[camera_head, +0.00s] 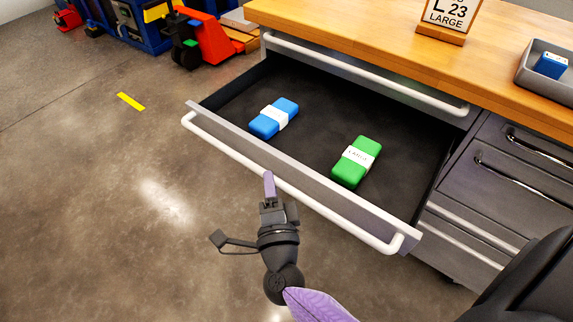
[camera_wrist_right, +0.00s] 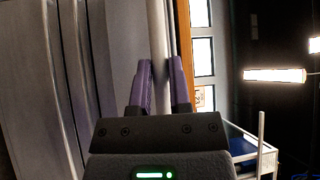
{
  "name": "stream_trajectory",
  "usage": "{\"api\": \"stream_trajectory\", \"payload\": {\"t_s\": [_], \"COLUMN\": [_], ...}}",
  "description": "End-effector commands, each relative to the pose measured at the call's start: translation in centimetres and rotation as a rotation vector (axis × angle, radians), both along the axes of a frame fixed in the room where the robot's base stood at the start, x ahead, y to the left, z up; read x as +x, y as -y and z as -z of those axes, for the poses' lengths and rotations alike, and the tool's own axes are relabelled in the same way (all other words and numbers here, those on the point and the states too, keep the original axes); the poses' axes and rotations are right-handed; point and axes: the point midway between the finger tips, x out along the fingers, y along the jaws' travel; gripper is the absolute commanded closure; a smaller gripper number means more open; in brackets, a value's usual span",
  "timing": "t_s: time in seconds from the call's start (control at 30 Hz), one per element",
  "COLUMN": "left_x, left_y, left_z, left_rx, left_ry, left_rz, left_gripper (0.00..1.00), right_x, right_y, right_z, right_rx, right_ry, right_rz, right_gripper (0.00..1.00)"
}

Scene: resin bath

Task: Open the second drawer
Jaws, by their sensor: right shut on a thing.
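The second drawer (camera_head: 330,186) stands pulled well out below the closed top drawer (camera_head: 365,75). Its long white bar handle (camera_head: 225,152) runs along the front. My right gripper (camera_head: 269,182) is shut on this handle near the middle of the drawer front. In the right wrist view the purple fingers (camera_wrist_right: 160,85) sit on either side of the pale bar (camera_wrist_right: 157,45). Inside the drawer lie a blue box (camera_head: 274,118) with a white band and a green box (camera_head: 356,162) with a white label. My left gripper is not in view.
The wooden worktop (camera_head: 350,25) above holds a sign (camera_head: 447,18) and a grey tray (camera_head: 535,75) with a blue box. More closed drawers (camera_head: 500,190) stand to the right. The floor (camera_head: 100,210) to the left is clear; a red pallet jack (camera_head: 210,40) stands farther back.

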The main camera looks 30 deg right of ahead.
Motion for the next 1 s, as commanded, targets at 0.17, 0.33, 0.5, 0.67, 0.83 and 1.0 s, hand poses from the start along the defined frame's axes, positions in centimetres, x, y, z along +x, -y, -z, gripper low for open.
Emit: {"api": "stream_trajectory", "payload": {"t_s": [0.17, 0.33, 0.5, 0.67, 0.83, 1.0], "left_x": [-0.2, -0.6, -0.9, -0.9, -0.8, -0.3], "left_y": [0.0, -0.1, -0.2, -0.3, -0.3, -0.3], "left_z": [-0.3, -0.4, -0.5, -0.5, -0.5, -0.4], "left_rx": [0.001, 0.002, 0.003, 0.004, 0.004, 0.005], "left_ry": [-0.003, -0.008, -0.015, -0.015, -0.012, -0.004], "left_rz": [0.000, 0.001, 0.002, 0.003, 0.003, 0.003], "left_gripper": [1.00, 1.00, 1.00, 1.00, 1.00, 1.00], "right_x": [-0.7, -1.0, -1.0, -1.0, -1.0, -1.0], "right_y": [-1.6, -2.2, -2.4, -2.4, -2.4, -2.4], "right_z": [0.1, 0.1, 0.1, 0.1, 0.1, 0.1], "right_rx": [0.002, 0.001, 0.000, 0.000, 0.000, -0.001], "right_ry": [-0.003, -0.003, -0.002, -0.002, -0.002, -0.001], "right_rz": [-0.002, 0.000, 0.000, 0.000, 0.000, 0.000], "right_gripper": [1.00, 1.00, 1.00, 1.00, 0.60, 0.42]}}
